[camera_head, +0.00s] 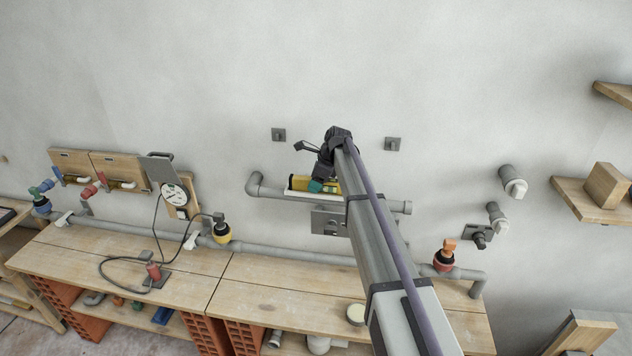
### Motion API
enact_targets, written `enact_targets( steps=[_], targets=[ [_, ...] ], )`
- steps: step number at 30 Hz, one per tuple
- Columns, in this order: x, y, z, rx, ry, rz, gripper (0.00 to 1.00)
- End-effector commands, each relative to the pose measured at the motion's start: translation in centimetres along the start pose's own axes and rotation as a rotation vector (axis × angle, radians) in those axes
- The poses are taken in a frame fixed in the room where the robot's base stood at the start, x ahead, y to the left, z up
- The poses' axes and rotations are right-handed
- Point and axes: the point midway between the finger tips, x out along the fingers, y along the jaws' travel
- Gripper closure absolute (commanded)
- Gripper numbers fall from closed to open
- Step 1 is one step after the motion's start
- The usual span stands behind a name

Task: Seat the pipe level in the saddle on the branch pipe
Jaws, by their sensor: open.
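The yellow pipe level (299,184) lies along the grey branch pipe (275,192) on the wall, at the middle of the view. A white edge, which looks like the saddle (291,191), shows beneath the level at its left. My gripper (316,179) is open at the level, with a teal part at its lower end. I cannot tell whether the jaws touch the level. My arm hides part of the level and the pipe. Whether the level is fully down in the saddle cannot be made out.
A grey wall plate (328,221) is below the branch pipe. A long lower pipe (290,252) runs above the wooden bench (270,290). A gauge (175,194) and a yellow-black fitting (221,233) stand left. Wall stubs (513,184) and shelves (583,205) are right.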

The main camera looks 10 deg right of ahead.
Motion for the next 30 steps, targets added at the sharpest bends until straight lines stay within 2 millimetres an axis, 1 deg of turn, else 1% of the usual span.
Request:
enact_targets(
  steps=[5,8,11,15,18,20,30],
  targets=[
    [-0.1,0.0,0.0,0.000,0.000,0.000,0.41],
    [-1.1,0.0,0.1,0.000,0.000,0.000,0.41],
    [-3.0,0.0,0.3,0.000,0.000,0.000,0.41],
    [-6.2,0.0,0.5,0.000,0.000,0.000,0.41],
    [-7.6,0.0,0.3,0.001,0.000,0.000,0.41],
    [-7.8,0.0,0.2,0.001,0.000,0.000,0.41],
    [-7.5,0.0,0.0,0.000,0.000,0.000,0.41]
  ],
)
